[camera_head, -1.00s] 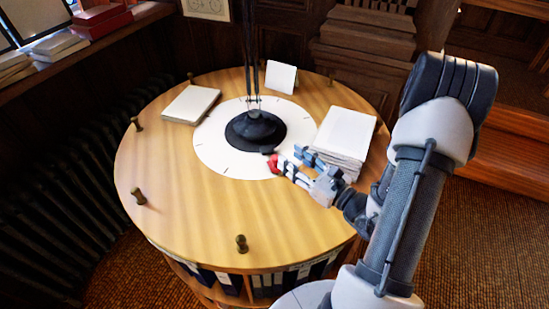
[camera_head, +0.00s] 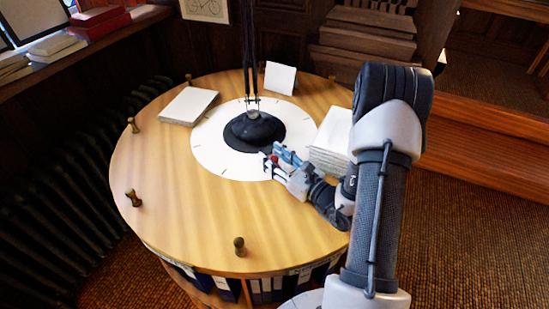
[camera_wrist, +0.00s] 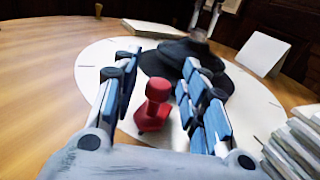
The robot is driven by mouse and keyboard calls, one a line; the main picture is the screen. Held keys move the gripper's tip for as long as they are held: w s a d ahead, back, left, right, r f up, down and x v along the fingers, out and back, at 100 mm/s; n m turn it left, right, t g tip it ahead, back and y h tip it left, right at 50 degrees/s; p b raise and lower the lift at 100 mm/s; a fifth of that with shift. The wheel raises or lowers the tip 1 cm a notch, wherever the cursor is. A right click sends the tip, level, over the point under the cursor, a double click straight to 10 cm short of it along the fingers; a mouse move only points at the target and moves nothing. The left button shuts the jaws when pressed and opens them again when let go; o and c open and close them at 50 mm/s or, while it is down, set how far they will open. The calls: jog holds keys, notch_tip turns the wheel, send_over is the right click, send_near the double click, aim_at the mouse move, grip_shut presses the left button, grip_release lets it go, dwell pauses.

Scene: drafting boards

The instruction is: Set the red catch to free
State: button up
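The red catch (camera_wrist: 154,108) stands on the white disc (camera_wrist: 95,62) in the wrist view, a knob on a short stem over a wider foot. In the head view only a small bit of red shows at my fingertips. My gripper (camera_wrist: 158,82) is open, with one blue-padded finger on each side of the catch and gaps between. In the head view my gripper (camera_head: 272,160) is low over the disc's front right edge.
A stack of white paper (camera_head: 332,135) stands close to the right of my gripper. A flat white pad (camera_head: 189,105) and an upright white card (camera_head: 280,78) lie farther back. Brass posts (camera_head: 239,246) stand around the round table's rim. The table's front left is clear.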

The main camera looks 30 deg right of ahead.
jog(key=shift+c, duration=0.6)
grip_shut()
